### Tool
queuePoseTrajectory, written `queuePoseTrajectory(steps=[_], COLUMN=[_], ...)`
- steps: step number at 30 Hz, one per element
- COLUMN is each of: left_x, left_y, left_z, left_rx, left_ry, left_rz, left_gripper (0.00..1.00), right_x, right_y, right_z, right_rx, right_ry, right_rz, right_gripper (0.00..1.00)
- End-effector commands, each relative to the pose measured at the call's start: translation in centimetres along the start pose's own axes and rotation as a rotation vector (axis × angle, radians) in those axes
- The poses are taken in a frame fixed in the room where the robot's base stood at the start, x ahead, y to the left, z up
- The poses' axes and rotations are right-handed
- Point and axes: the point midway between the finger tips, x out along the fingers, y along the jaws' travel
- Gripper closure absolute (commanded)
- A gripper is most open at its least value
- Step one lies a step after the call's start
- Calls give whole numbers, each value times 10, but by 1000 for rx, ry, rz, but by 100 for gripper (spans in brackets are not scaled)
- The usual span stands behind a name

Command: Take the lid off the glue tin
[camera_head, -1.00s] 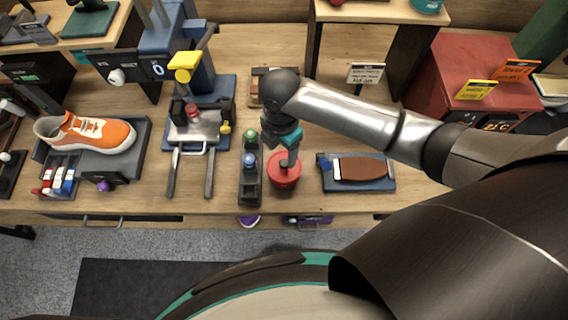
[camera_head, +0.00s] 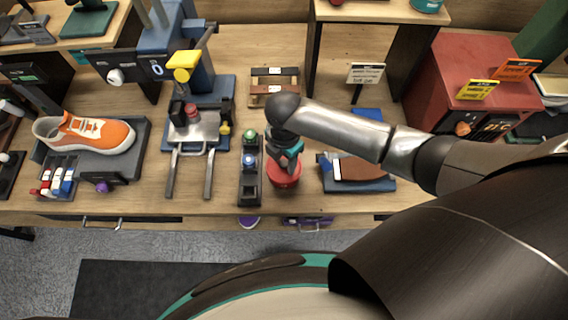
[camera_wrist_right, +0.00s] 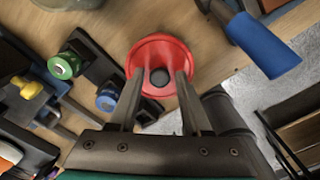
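The round red glue tin (camera_head: 284,176) stands near the front edge of the bench. In the right wrist view the tin (camera_wrist_right: 161,50) shows from above, with a dark round knob (camera_wrist_right: 160,77) at the middle of its red lid. My right gripper (camera_head: 287,156) is right over the tin. In the wrist view its two fingers (camera_wrist_right: 158,76) are apart, one on each side of the knob, with gaps between. I cannot tell how far above the lid the fingertips are. My left gripper is not in view.
A black rack (camera_head: 249,187) with green-topped and blue-topped items stands close left of the tin. A metal-handled stand (camera_head: 190,135) and an orange sneaker (camera_head: 95,134) are further left.

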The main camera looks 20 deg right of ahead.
Motion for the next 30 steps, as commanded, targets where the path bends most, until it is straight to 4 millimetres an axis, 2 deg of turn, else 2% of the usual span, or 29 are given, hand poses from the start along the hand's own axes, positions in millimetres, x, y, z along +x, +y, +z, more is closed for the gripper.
queuePoseTrajectory(steps=[2,12,25,30], left_x=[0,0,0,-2], left_y=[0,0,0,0], left_z=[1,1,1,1], left_rx=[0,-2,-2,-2], left_ry=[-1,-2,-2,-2], left_rz=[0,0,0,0], left_gripper=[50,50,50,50], right_x=[0,0,-1,-8], right_y=[0,0,0,1], right_z=[0,0,0,0], right_rx=[0,0,0,0], right_ry=[0,0,0,0], right_rz=[0,0,1,3], right_gripper=[62,100,100,100])
